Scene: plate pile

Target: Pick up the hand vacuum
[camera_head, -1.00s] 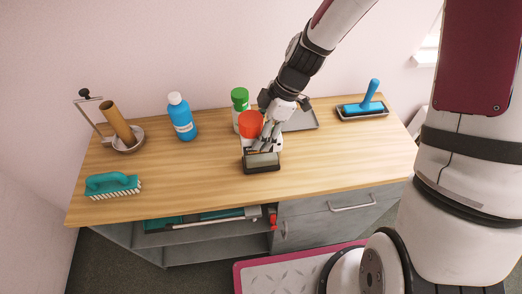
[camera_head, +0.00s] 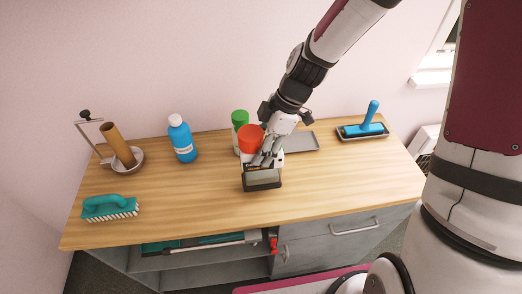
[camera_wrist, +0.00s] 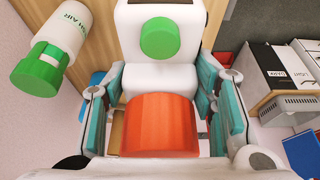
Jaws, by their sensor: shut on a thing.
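The hand vacuum (camera_head: 263,179) has a white body, a red-orange end and a dark clear nose, and is at the middle of the wooden worktop. My gripper (camera_head: 269,150) reaches down onto it from the upper right and is shut on it. In the wrist view the vacuum's orange part (camera_wrist: 160,125) sits between the two teal-padded fingers, with the white body and a green button (camera_wrist: 159,38) beyond. The fingertips' contact is partly hidden. I cannot tell whether the vacuum's underside touches the worktop.
A green-capped bottle (camera_head: 240,118) stands close behind the vacuum, with a grey tray (camera_head: 303,141) to the right. A blue bottle (camera_head: 183,143), a teal brush (camera_head: 109,207), a tube holder (camera_head: 119,146) and a blue-handled tool in a tray (camera_head: 368,122) stand farther off. The worktop's front is clear.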

